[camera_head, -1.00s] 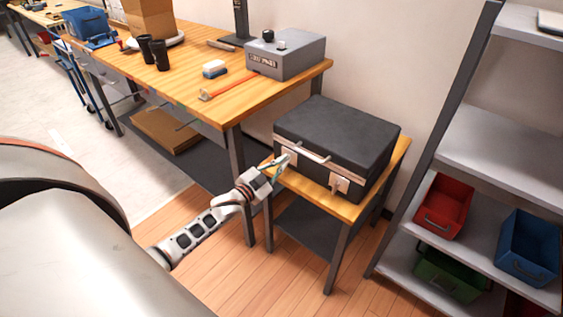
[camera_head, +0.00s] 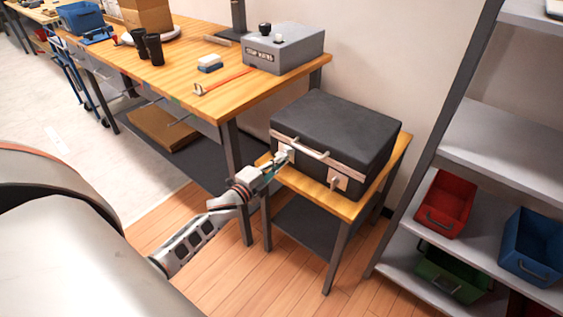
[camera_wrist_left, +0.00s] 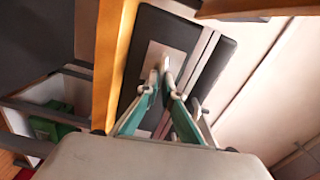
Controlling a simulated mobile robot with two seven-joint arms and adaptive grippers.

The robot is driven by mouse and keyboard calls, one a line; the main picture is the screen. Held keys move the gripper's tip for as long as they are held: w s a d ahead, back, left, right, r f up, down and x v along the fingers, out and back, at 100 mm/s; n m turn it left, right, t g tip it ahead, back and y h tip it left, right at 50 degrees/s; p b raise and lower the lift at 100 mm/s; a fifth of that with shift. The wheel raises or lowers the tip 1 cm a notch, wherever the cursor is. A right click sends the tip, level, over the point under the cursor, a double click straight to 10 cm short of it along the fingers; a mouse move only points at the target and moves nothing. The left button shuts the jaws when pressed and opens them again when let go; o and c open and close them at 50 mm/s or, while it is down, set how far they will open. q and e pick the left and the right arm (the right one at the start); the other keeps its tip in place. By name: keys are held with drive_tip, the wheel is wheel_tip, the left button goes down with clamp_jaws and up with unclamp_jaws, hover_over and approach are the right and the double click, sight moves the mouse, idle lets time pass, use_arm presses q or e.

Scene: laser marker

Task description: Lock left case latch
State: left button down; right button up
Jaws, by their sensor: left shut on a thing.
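The black case (camera_head: 340,120) lies shut on a small wooden stand, with a pale metal band and a handle (camera_head: 300,147) along its front. Its left latch (camera_head: 287,150) is a pale plate with a small lever, partly hidden by my gripper. The right latch (camera_head: 338,181) shows clear. My left gripper (camera_head: 281,158) is at the left latch, its fingers closed on the lever. In the left wrist view, the green-padded fingers (camera_wrist_left: 166,88) converge at the latch lever (camera_wrist_left: 164,64) on its pale plate. The lever's exact angle is hard to tell. My right gripper is out of view.
The small stand (camera_head: 352,209) has a narrow bare strip before the case. A wooden workbench (camera_head: 190,88) with a grey machine (camera_head: 284,50) stands behind to the left. A shelf with red (camera_head: 445,204), blue and green bins stands to the right.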

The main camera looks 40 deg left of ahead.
use_arm(q)
drive_tip(key=shift+f+m, duration=0.2)
drive_tip(key=shift+m, duration=0.4)
drive_tip(key=c, duration=2.2)
unclamp_jaws()
drive_tip(key=shift+c, duration=0.2)
drive_tip(key=s+a, duration=0.1)
drive_tip(key=s, duration=1.1)
